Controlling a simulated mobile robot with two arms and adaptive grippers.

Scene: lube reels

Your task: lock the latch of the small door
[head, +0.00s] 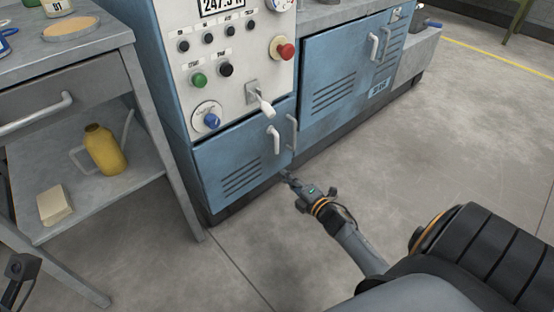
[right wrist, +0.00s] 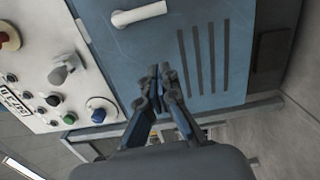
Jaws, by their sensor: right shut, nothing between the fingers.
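The small door (head: 232,165) is a blue vented panel low on the machine, under the control panel, and it looks closed. It fills the middle of the right wrist view (right wrist: 205,55). A pale handle (head: 274,141) sits near its right edge and also shows in the right wrist view (right wrist: 138,14). A grey upright bar (head: 292,130), perhaps the latch, stands beside the handle. My right gripper (head: 287,177) is shut and empty near the door's lower right corner, below the handle. Its fingers (right wrist: 160,75) overlap the door; contact is unclear. My left gripper (head: 18,268) shows partly at the lower left.
The control panel (head: 235,55) above has buttons, a lever (head: 264,103) and a blue knob (head: 211,120). A larger blue door (head: 340,62) is to the right. A metal table (head: 140,95) with a yellow jug (head: 103,150) stands left. The floor to the right is clear.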

